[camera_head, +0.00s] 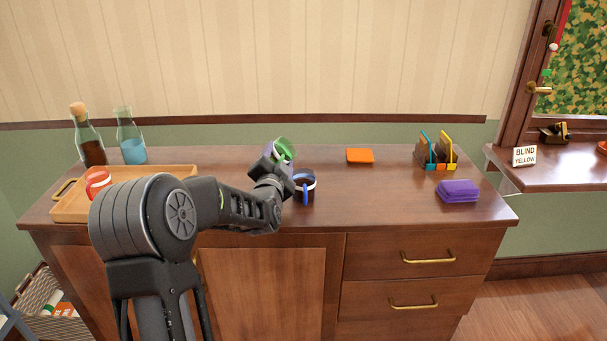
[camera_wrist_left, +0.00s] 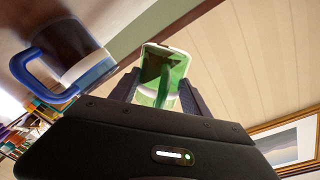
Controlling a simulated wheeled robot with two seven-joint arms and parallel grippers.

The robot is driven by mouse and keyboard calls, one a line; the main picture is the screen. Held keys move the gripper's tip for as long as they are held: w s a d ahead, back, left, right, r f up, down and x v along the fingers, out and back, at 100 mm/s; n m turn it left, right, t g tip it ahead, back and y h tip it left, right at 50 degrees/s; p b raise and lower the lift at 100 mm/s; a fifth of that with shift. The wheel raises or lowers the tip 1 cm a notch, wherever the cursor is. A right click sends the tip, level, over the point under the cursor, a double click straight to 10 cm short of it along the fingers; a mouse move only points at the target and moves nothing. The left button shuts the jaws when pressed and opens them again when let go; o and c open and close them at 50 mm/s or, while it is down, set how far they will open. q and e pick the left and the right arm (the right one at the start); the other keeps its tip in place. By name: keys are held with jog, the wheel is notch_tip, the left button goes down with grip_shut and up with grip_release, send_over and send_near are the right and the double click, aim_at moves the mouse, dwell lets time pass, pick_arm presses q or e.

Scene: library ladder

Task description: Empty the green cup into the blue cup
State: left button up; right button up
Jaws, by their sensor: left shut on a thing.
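The green cup (camera_head: 284,148) is held up and tilted over the dresser top in my left gripper (camera_head: 275,160), which is shut on it. In the left wrist view the green cup (camera_wrist_left: 152,67), with a pale band and green handle, sits between the fingers. The blue cup (camera_head: 305,188) has a white band and blue handle; it stands upright on the dresser, just right of and below the green cup. The blue cup also shows in the left wrist view (camera_wrist_left: 88,68), apart from the green one. I cannot tell what either cup contains. My right gripper is out of view.
A wooden tray (camera_head: 130,208) with a red cup (camera_head: 97,181) lies at left; a corked bottle (camera_head: 88,138) and a blue-liquid flask (camera_head: 130,140) stand behind. An orange block (camera_head: 360,156), a file holder (camera_head: 436,152) and purple cloth (camera_head: 458,191) lie at right.

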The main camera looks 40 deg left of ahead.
pick_arm(q)
jog(key=shift+d+r+m+p, duration=0.1)
jog(key=shift+r+m+p, duration=0.25)
jog(key=shift+m+p, duration=0.65)
jog(key=shift+r+m+p, duration=0.3)
jog(key=shift+m+p, duration=0.3)
jog(key=shift+p, duration=0.7)
dwell(2.3)
jog(key=shift+s+d+f+m+p, duration=0.25)
jog(key=shift+s+d+m+p, duration=0.2)
jog(key=shift+s, duration=0.25)
jog(key=shift+s+d+f+m+p, duration=0.2)
jog(key=shift+s+d+m+p, duration=0.2)
jog(key=shift+s+d, duration=0.2)
dwell(0.8)
jog(key=shift+w+a+r+m, duration=0.15)
jog(key=shift+w+m, duration=0.2)
jog(key=shift+w, duration=0.25)
jog(key=shift+w+a+m, duration=0.15)
jog(key=shift+w+m, duration=0.15)
jog(key=shift+w, duration=0.3)
